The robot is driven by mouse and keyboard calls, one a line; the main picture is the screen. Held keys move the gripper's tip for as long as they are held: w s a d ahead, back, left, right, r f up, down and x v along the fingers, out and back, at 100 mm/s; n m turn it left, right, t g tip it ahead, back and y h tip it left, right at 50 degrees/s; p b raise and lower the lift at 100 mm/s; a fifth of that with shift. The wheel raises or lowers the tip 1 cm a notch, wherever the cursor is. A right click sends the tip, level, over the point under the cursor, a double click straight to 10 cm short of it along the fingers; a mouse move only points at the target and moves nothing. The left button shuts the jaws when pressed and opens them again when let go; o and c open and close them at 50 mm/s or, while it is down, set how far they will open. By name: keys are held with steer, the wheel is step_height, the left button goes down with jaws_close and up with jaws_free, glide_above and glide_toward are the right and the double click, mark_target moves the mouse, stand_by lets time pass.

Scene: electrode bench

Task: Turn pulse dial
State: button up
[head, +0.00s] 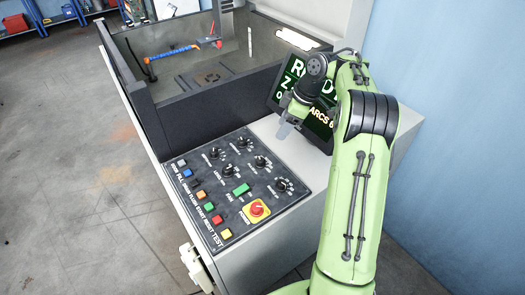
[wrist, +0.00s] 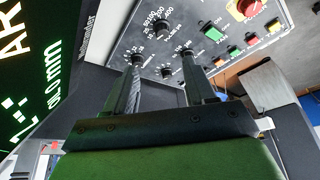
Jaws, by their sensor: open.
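The control panel (head: 204,183) is a dark plate with several black dials. One dial (head: 283,185) is at its right edge and another (head: 262,161) is above it. My gripper (head: 284,131) is above and beyond the panel's upper right, in front of the screen. In the wrist view my gripper (wrist: 162,58) has its two fingers apart, pointing at the panel. One dial (wrist: 162,28) shows beyond the gap and another (wrist: 167,73) shows between the fingers. Nothing is held.
A red-and-yellow emergency knob (head: 257,209) and a green switch (head: 241,189) are on the panel's lower right. Coloured buttons (head: 202,195) line its left side. The screen (head: 292,72) is partly hidden by my arm. A dark-walled tank (head: 185,120) stands behind the panel.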

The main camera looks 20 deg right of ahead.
mark_target(260, 160)
steer(key=b+x, duration=0.1)
steer(key=x, duration=0.4)
steer(key=b+x, duration=0.1)
steer(key=x, duration=0.4)
steer(key=b+x, duration=0.1)
steer(key=x, duration=0.5)
steer(key=shift+s+a+r+b, duration=0.15)
steer(key=shift+a+b, duration=0.1)
steer(key=shift+b, duration=0.15)
jaws_close()
